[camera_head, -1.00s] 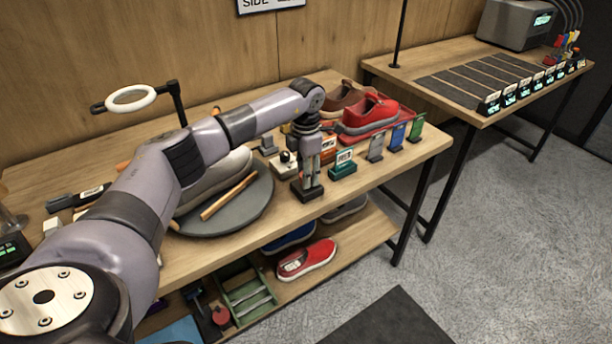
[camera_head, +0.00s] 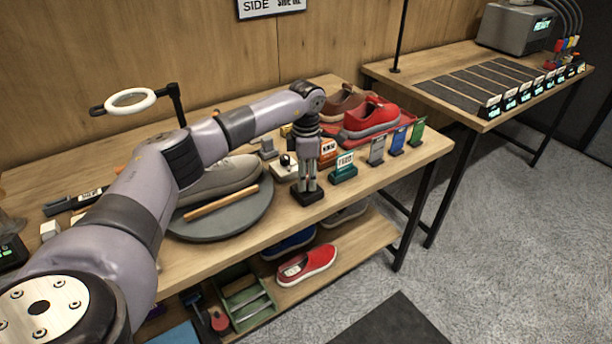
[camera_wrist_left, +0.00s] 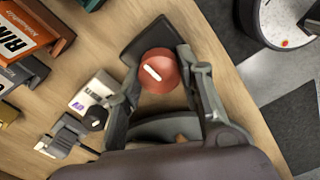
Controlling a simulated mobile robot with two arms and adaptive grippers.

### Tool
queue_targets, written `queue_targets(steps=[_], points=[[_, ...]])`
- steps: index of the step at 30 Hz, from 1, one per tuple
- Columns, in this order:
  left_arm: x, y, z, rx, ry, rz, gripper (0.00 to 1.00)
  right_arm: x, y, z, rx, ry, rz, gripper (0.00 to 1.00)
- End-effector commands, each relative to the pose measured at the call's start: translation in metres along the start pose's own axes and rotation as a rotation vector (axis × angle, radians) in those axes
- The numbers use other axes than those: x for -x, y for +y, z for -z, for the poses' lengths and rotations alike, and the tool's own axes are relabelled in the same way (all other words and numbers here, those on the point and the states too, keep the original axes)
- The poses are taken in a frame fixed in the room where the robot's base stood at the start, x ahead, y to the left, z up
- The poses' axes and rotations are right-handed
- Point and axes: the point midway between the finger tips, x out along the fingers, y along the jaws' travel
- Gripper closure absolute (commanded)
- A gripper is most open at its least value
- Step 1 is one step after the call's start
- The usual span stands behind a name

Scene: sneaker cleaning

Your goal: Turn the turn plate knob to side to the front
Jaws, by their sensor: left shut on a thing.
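The turn plate knob (camera_wrist_left: 158,70) is a round red knob with a white line, on a dark base that shows in the head view (camera_head: 308,198). In the wrist view the white line slants, upper left to lower right. My left gripper (camera_wrist_left: 159,75) is shut on the knob, with one finger on each side. In the head view my left gripper (camera_head: 307,185) points straight down over the base and hides the knob. The grey round turn plate (camera_head: 240,222) carries a grey shoe (camera_head: 228,181) and a wooden stick (camera_head: 222,203). My left arm covers part of them.
A white device with a black knob (camera_head: 286,164) stands just left of the base. A green labelled box (camera_head: 343,166) is close on its right, with several upright cards beyond. A red shoe (camera_head: 370,115) stands behind. The table's front edge is near.

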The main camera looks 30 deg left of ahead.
Motion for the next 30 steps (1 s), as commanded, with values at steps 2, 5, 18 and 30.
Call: queue_targets(steps=[2, 5, 18, 30], points=[[0.002, 0.001, -0.001, 0.002, -0.004, -0.004, 0.94, 0.0, 0.0, 0.0, 0.0, 0.0, 0.0, 1.0], [0.002, 0.001, -0.001, 0.003, -0.004, -0.004, 0.65, 0.0, 0.0, 0.0, 0.0, 0.0, 0.0, 1.0], [0.001, 0.001, 0.0, 0.002, -0.001, -0.001, 0.45, 0.0, -0.001, 0.0, 0.0, 0.0, 0.001, 1.0], [0.033, 0.001, 0.0, 0.003, -0.003, -0.004, 0.45, 0.0, -0.001, 0.001, -0.001, 0.001, 0.002, 1.0]])
